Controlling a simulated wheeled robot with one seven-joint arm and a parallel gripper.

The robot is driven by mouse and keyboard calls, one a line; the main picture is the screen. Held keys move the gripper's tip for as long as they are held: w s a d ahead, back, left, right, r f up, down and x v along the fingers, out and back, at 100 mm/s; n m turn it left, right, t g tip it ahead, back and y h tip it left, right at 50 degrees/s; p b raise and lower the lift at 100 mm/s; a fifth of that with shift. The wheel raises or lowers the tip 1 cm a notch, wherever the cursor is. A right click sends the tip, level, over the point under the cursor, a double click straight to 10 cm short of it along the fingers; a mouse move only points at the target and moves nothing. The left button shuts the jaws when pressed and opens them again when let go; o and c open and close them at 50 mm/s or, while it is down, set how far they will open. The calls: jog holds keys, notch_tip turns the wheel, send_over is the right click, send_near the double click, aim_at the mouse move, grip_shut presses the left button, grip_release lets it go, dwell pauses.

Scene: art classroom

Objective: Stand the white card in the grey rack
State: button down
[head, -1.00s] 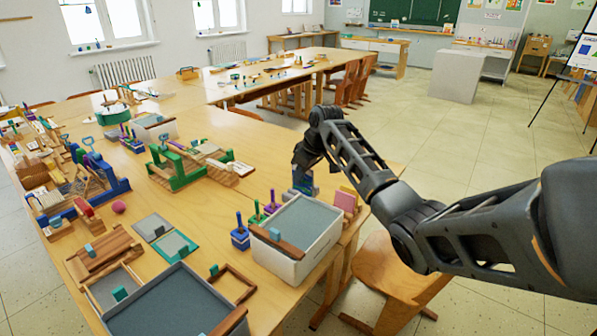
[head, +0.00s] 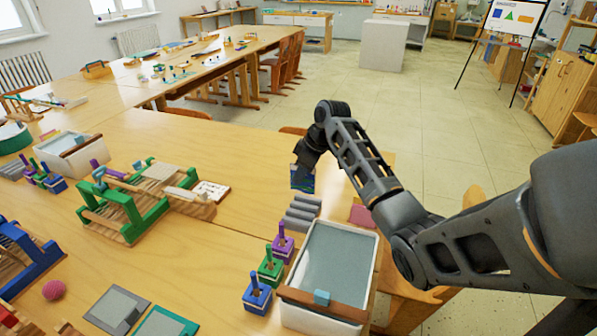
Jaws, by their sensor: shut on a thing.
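The grey rack (head: 300,213) is a low ribbed block on the table, behind the white tub and the coloured stamps. No card stands in its visible slots. A white sheet with small marks (head: 211,190) lies by the green wooden press; I cannot tell whether it is the white card.
A white tub with a grey top (head: 335,262) stands at the table's right edge. Purple (head: 282,245), green (head: 270,268) and blue (head: 257,295) stamps line its left. A pink block (head: 361,216) lies right of the rack. The table behind the press is clear.

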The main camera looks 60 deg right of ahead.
aim_at(300, 189)
jog(key=shift+f+b, duration=2.1)
jog(key=shift+f, duration=0.25)
jog(key=shift+r, duration=0.1)
jog(key=shift+p, duration=0.5)
jog(key=shift+f, duration=0.3)
jog(key=shift+f, duration=0.35)
jog(key=shift+f+b, duration=0.3)
jog(key=shift+f, duration=0.5)
jog(key=shift+f, duration=0.3)
jog(key=shift+f, duration=0.65)
dwell(1.7)
